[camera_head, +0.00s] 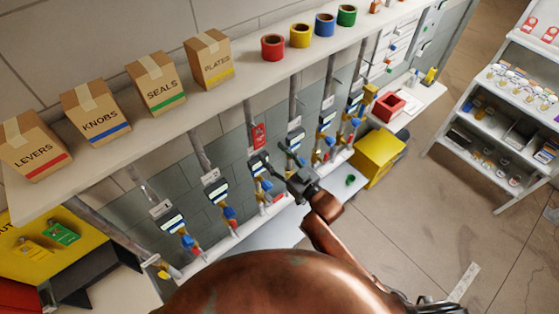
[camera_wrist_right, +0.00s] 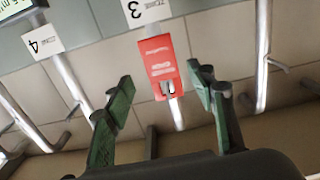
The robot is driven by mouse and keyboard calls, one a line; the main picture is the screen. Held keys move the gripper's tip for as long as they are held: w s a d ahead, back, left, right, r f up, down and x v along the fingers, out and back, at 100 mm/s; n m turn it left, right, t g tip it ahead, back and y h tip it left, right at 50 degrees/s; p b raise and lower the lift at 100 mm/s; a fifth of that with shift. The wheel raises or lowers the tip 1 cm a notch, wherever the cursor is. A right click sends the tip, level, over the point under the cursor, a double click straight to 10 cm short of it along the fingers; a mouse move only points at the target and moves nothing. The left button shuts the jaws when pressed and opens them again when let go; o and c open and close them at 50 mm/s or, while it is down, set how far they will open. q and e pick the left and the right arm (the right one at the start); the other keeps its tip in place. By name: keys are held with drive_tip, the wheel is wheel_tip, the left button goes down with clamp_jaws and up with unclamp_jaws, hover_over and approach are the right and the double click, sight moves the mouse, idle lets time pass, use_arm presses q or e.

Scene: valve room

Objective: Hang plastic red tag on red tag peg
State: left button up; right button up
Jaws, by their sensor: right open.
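The red plastic tag (camera_head: 259,136) is at the pipe of station 3, above its valve. In the right wrist view the tag (camera_wrist_right: 158,60) appears upside down with pale print, beside the sign marked 3 (camera_wrist_right: 146,10). A slot or hole shows at its end, at a short peg on the pipe; I cannot tell how firmly it sits there. My right gripper (camera_head: 275,157) is open in front of the station. In the wrist view its green-padded fingers (camera_wrist_right: 161,88) are spread either side of the tag, touching nothing visible. My left gripper is not in view.
A shelf (camera_head: 125,137) above the pipes holds labelled cardboard boxes and coloured tape rolls. Valves with blue and red parts stand along the wall. A yellow box (camera_head: 378,157) is right of my gripper. The floor (camera_head: 440,220) at right is clear up to a stocked rack (camera_head: 485,137).

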sight(260, 138)
drive_tip(key=shift+b+x, duration=1)
drive_tip(key=shift+x, duration=3.45)
drive_tip(key=c, duration=1.2)
drive_tip(key=shift+r, duration=0.25)
drive_tip(key=shift+r+p, duration=0.45)
drive_tip(key=shift+p, duration=0.25)
drive_tip(key=shift+s+d+p, duration=0.1)
drive_tip(key=shift+p, duration=0.25)
